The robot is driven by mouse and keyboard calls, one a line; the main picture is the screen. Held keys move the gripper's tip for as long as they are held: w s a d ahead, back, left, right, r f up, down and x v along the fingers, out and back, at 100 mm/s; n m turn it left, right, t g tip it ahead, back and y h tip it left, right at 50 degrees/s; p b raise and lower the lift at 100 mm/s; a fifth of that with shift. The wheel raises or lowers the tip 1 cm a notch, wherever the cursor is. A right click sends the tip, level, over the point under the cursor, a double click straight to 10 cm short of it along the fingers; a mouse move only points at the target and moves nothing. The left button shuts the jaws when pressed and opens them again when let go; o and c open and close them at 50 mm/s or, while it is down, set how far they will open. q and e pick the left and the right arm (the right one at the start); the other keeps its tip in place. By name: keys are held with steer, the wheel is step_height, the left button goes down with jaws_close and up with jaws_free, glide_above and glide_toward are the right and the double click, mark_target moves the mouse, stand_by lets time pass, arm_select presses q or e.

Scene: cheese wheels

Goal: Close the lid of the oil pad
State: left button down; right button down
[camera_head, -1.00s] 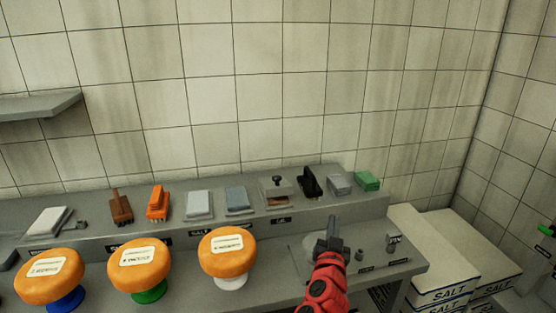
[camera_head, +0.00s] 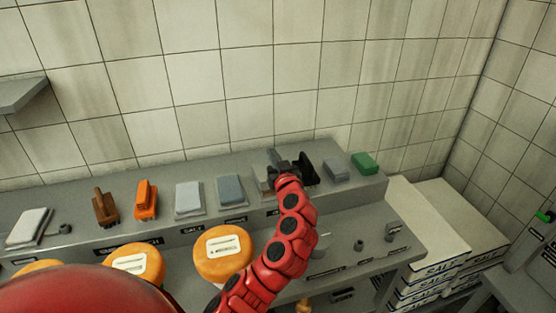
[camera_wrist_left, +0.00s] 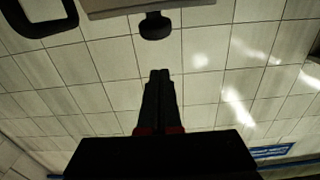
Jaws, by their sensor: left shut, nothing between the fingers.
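The oil pad (camera_head: 263,181) is a grey box on the raised back shelf, mostly hidden behind my left arm in the head view. Its lid (camera_wrist_left: 150,9) shows at the top of the left wrist view, with a dark round knob (camera_wrist_left: 155,26) on it. My left gripper (camera_head: 281,163) is shut and empty, right at the oil pad in the head view. In the wrist view its fingertips (camera_wrist_left: 160,72) are together, a little apart from the knob in the picture. Whether they touch the lid cannot be told. My right gripper is not in view.
A black upright item (camera_head: 306,170) stands close to the right of my gripper, then a grey block (camera_head: 337,169) and a green block (camera_head: 365,163). Brown (camera_head: 105,208) and orange (camera_head: 146,200) brushes and grey pads stand left. Orange cheese wheels (camera_head: 222,255) stand in front.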

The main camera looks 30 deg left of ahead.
arm_select(q)
steer(key=shift+w+a+r, duration=0.1)
steer(key=shift+w+a, duration=0.3)
steer(key=shift+a, duration=0.05)
steer(key=f, duration=0.1)
steer(key=f+p, duration=0.1)
steer(key=d+f, duration=0.1)
steer(key=shift+s+f, duration=0.2)
steer(key=shift+s, duration=0.2)
steer(key=shift+s+f, duration=0.1)
steer(key=shift+f, duration=0.2)
steer(key=shift+f, duration=0.15)
steer(key=shift+t+y, duration=0.8)
steer(key=shift+y, duration=0.1)
steer(key=f+b, duration=0.1)
steer(key=b, duration=0.4)
steer(key=d+f+b, duration=0.1)
steer(key=b, duration=0.5)
steer(key=s+f+b, duration=0.1)
steer(key=f+b, duration=0.1)
steer(key=b, duration=0.4)
steer(key=shift+d, duration=0.25)
steer(key=shift+s, duration=0.1)
steer(key=shift+r, duration=0.1)
